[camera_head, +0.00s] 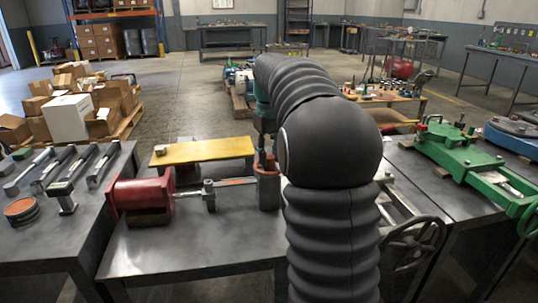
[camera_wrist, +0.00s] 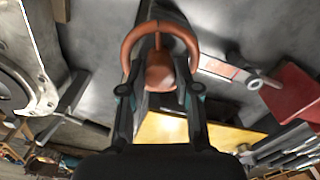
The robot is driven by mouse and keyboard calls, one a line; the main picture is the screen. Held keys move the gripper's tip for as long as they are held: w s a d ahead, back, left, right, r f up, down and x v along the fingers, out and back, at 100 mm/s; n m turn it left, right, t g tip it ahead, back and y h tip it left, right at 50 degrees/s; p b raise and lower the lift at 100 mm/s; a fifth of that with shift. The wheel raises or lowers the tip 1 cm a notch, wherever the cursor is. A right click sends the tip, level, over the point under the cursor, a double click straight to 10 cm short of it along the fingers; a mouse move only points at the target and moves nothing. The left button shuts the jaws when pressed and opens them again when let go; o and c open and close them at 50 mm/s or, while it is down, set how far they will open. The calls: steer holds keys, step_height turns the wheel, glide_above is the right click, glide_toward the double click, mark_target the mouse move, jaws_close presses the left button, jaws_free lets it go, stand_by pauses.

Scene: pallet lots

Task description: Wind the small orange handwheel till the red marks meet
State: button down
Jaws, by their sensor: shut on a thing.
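The small orange handwheel (camera_wrist: 133,38) is at the top middle of the wrist view, with a ring, spokes and a round hub. My gripper (camera_wrist: 158,74) has one finger on each side of the hub and is shut on the handwheel. In the head view, the orange-red part (camera_head: 268,185) stands at the right end of a metal rod, with my gripper (camera_head: 265,148) above it, partly hidden by my arm. A reddish mark (camera_wrist: 218,68) lies on a pale strip beside the wheel. I cannot tell whether two marks meet.
A larger dark handwheel (camera_head: 412,243) is at right, near a green machine (camera_head: 460,150). Hand tools (camera_head: 66,190) lie on the left bench.

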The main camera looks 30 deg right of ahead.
steer(key=m, duration=0.4)
steer(key=shift+m, duration=0.4)
steer(key=m, duration=0.4)
steer(key=shift+m, duration=0.3)
steer(key=m, duration=2.2)
steer(key=shift+m, duration=2.2)
